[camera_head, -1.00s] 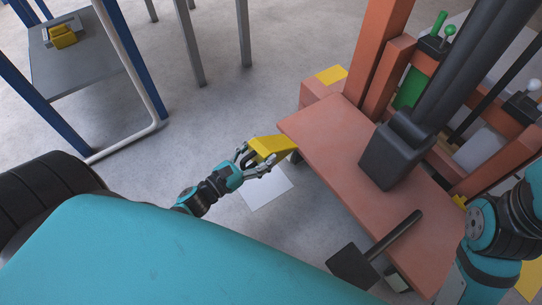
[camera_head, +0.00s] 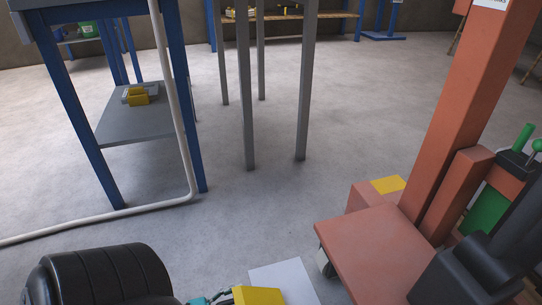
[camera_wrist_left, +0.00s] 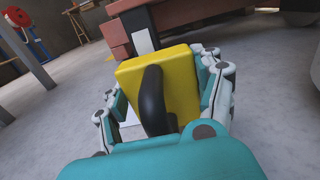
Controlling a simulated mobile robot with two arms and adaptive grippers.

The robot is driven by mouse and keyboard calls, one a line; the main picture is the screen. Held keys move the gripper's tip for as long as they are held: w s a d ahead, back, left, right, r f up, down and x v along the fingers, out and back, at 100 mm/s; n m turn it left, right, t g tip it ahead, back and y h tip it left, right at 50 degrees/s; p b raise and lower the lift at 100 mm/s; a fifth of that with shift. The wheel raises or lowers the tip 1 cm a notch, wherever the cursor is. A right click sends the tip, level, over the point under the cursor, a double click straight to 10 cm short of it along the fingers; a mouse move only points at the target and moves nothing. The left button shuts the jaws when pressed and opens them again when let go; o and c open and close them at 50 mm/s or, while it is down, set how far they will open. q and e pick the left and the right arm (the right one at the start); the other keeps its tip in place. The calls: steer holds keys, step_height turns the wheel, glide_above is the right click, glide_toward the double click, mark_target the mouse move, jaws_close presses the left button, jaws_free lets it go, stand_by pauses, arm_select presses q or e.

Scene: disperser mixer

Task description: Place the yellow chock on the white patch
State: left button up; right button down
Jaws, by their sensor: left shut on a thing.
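My left gripper (camera_wrist_left: 160,100) is shut on the yellow chock (camera_wrist_left: 180,75), which has a black handle facing the wrist camera. In the head view the held chock (camera_head: 257,295) shows at the bottom edge, with part of the left gripper (camera_head: 222,298) beside it. The white patch (camera_head: 285,279) lies on the floor just behind and right of the chock in the head view. In the left wrist view a sliver of the patch (camera_wrist_left: 132,131) shows past the chock; the rest is hidden. Height above the floor is hard to tell. My right gripper is not in view.
An orange machine base (camera_head: 365,245) with a caster stands right of the patch. Grey legs (camera_head: 244,90) stand behind. The floor between is clear.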

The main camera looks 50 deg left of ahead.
mark_target(277, 291)
arm_select(q)
steer(key=w+b, duration=0.1)
steer(key=w, duration=0.2)
steer(key=w+d+b, duration=0.1)
steer(key=w, duration=0.2)
steer(key=w+d+f+b, duration=0.1)
steer(key=w, duration=0.2)
step_height(277, 291, down, 4)
steer(key=b, duration=0.3)
steer(key=shift+r, duration=0.4)
steer(key=shift+f, duration=0.15)
steer(key=o, duration=1.7)
